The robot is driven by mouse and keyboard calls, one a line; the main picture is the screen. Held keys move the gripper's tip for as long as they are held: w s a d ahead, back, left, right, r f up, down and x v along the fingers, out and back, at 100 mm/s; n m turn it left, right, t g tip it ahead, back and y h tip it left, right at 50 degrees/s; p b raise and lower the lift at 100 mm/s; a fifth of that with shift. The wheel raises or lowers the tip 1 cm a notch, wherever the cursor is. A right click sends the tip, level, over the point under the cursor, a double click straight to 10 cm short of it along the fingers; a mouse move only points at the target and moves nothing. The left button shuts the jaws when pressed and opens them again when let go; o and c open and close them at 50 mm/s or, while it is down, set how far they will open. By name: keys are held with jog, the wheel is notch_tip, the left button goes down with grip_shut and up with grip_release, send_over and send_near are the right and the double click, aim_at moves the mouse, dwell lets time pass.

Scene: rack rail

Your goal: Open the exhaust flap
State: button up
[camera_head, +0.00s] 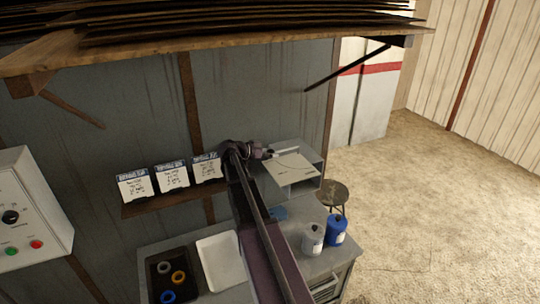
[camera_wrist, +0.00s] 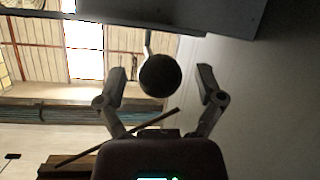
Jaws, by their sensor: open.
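A grey open-fronted box (camera_head: 309,160) stands on the bench, with a pale flat panel (camera_head: 291,169) at its front that looks like the exhaust flap. I cannot tell exactly how far the flap stands open. A pale rod (camera_head: 283,152) sticks out by it towards my gripper (camera_head: 266,153). In the wrist view, a dark round knob (camera_wrist: 160,75) on a thin rod lies between the two spread fingers of my gripper (camera_wrist: 161,72). The fingers show gaps on both sides of the knob. My arm hides part of the box's left side in the head view.
The bench (camera_head: 333,262) holds a white tray (camera_head: 220,262), a dark tray (camera_head: 158,265) with coloured rings, a grey canister (camera_head: 313,239) and a blue canister (camera_head: 336,230). A shelf (camera_head: 172,200) carries several labelled boxes. A stool (camera_head: 334,192) stands behind; floor at right is clear.

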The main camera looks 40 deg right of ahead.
grip_shut()
